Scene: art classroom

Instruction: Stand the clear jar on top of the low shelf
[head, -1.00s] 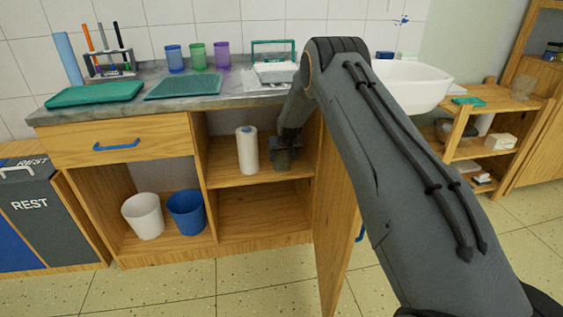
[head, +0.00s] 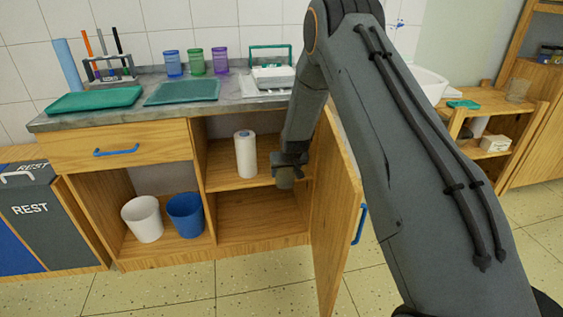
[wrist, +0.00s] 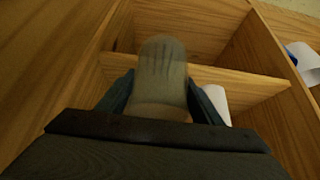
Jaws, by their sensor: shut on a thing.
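My gripper (head: 288,162) is shut on a greyish see-through jar (head: 285,179), which I take for the clear jar. It is in front of the right opening of the cabinet, near the inner shelf's front edge. In the wrist view the jar (wrist: 162,75) sits between the two dark fingers, with part of it hidden by the gripper. The low shelf (head: 483,116) is the wooden unit at the right. On its top are a green item (head: 464,104) and a see-through tumbler (head: 517,89).
The open cabinet door (head: 340,215) stands right of the gripper. A white paper roll (head: 245,155) stands on the inner shelf (head: 225,178). The counter (head: 130,115) above holds trays and cups. White and blue bins (head: 185,214) are lower left. Open floor (head: 200,294) lies in front.

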